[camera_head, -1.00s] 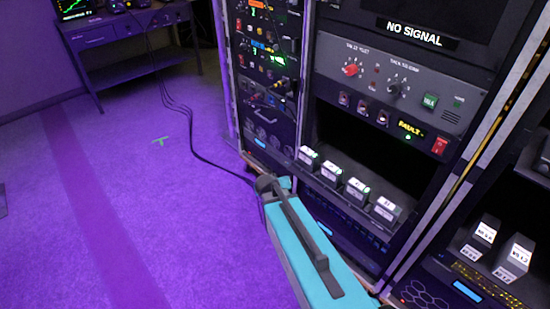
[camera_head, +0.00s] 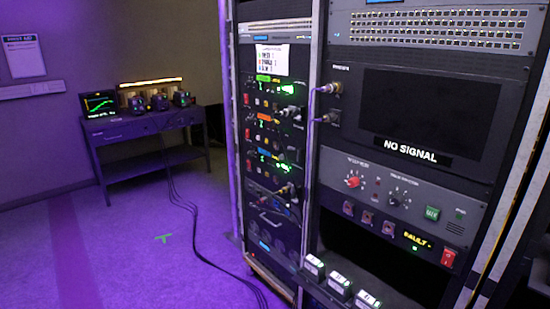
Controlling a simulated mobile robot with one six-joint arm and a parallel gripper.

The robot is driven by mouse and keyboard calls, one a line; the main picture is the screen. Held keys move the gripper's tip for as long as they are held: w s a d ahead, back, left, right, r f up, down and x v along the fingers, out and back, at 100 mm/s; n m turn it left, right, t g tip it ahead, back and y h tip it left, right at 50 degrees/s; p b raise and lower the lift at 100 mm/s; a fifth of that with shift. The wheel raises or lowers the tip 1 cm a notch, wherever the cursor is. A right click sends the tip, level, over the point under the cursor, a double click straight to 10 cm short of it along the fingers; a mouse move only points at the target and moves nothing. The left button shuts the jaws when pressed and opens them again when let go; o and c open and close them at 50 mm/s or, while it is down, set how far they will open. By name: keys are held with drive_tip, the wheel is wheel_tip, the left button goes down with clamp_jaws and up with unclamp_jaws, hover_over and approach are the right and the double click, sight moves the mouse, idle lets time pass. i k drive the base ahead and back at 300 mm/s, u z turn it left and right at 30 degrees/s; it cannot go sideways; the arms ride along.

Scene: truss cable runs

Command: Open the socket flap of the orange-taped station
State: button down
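The orange-taped station (camera_head: 264,117) is a small unit in the left rack, in the middle of a stack of similar units. It carries a short orange label, a red switch and connectors on its right side. Its socket flap is too small and dark to make out. My gripper is not in view.
A wider rack (camera_head: 424,105) with a NO SIGNAL screen stands at the right. A white note (camera_head: 272,60) hangs above the stations. A desk (camera_head: 140,126) stands at the back left, with black cables (camera_head: 190,212) trailing over the floor. The purple floor (camera_head: 130,250) at left is mostly open.

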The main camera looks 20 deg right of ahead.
sight(291, 156)
drive_tip(key=u, duration=0.45)
drive_tip(key=i, duration=0.7)
drive_tip(key=u, duration=0.8)
drive_tip(key=i, duration=1.6)
drive_tip(key=z, duration=0.1)
